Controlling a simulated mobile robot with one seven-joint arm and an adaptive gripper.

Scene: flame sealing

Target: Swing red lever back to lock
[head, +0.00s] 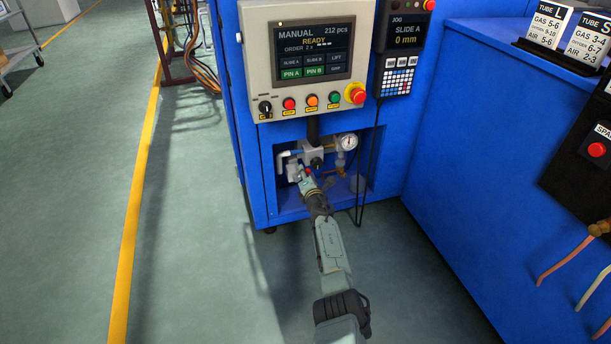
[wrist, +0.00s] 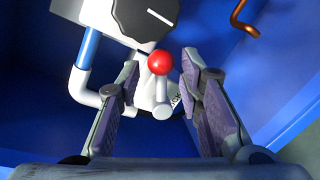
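The red lever is a short light-grey handle with a red ball (wrist: 160,62) on its end, in the wrist view. It sits on a white valve body near the top of the picture, just below a black knob (wrist: 145,17). My gripper (wrist: 170,85) is open, one finger on each side of the lever, with a visible gap to the ball on both sides. In the head view my gripper (head: 305,183) reaches into the recess of the blue machine, and a small red spot (head: 308,171) shows at its tip. The lever's base is partly hidden there.
A pressure gauge (head: 348,142) and copper pipes sit right of the valve in the recess. A blue hose (wrist: 89,48) joins a white elbow pipe on the left. The control panel (head: 311,60) overhangs the recess. A black cable hangs at its right.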

